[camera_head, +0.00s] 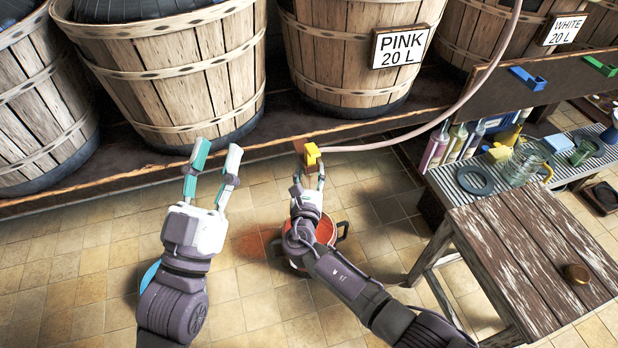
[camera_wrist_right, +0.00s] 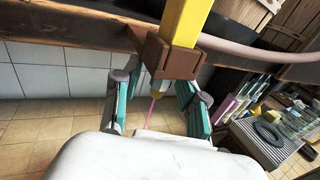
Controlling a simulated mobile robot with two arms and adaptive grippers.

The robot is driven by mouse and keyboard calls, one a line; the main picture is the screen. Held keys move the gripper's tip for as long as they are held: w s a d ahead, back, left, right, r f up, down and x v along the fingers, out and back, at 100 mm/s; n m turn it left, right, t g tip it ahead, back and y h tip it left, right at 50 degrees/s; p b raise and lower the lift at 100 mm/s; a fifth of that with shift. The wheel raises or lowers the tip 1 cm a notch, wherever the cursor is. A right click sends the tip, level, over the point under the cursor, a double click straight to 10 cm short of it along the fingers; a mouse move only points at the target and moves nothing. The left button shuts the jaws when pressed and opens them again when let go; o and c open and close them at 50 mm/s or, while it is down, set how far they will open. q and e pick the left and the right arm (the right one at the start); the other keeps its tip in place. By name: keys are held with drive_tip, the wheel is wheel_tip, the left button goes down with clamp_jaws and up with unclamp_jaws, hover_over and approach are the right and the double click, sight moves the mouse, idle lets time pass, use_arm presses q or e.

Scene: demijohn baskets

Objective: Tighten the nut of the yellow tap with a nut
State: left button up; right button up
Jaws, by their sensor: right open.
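The yellow tap (camera_head: 312,154) is at the front edge of the shelf, at the end of the pink hose. In the right wrist view the tap (camera_wrist_right: 188,20) passes into a brown block-like piece (camera_wrist_right: 172,57); I cannot tell whether this is the nut. A thin pink stream (camera_wrist_right: 153,108) hangs below it. My right gripper (camera_head: 309,178) is just below the tap, its teal fingers (camera_wrist_right: 158,100) apart on either side of the tap's lower end. No firm contact shows. My left gripper (camera_head: 215,155) is open and empty, left of the tap.
A red pot (camera_head: 325,232) stands on the floor under my right gripper, beside a reddish patch (camera_head: 248,246). Wooden baskets (camera_head: 180,75) line the shelf. A wooden table (camera_head: 530,250) and a ribbed rack (camera_head: 465,180) with bottles and a glass jar (camera_head: 522,165) are at right.

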drive_tip(key=s, duration=1.2)
drive_tip(key=shift+a, duration=0.45)
